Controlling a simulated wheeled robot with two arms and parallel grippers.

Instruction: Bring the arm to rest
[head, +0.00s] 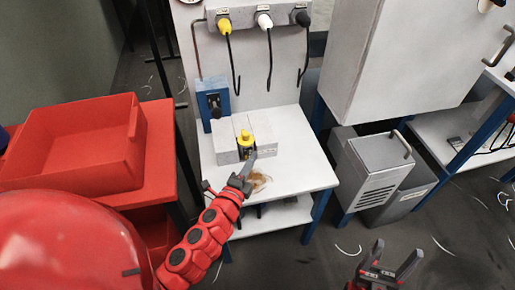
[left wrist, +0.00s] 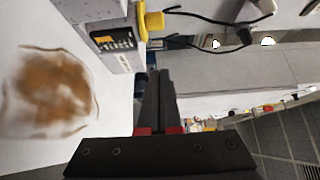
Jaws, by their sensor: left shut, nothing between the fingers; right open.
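My left arm, red with dark round joint caps, reaches from the lower left over a small white table (head: 305,165). Its gripper (head: 250,160) is shut and empty, just in front of a small device with a yellow top (head: 245,137) by grey blocks (head: 223,140). I cannot tell whether it touches them. In the left wrist view the two dark fingers (left wrist: 160,88) lie together, with a yellow part (left wrist: 154,21) beyond. My right gripper (head: 392,262) is open and empty at the lower right, above the floor.
A brown stain (left wrist: 50,88) marks the tabletop. A blue box (head: 212,103) stands behind the blocks, and plugs with hanging cables (head: 265,22) are on the panel above. A red bin (head: 75,140) is at left, a grey cabinet (head: 375,175) at right. Offcuts litter the floor.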

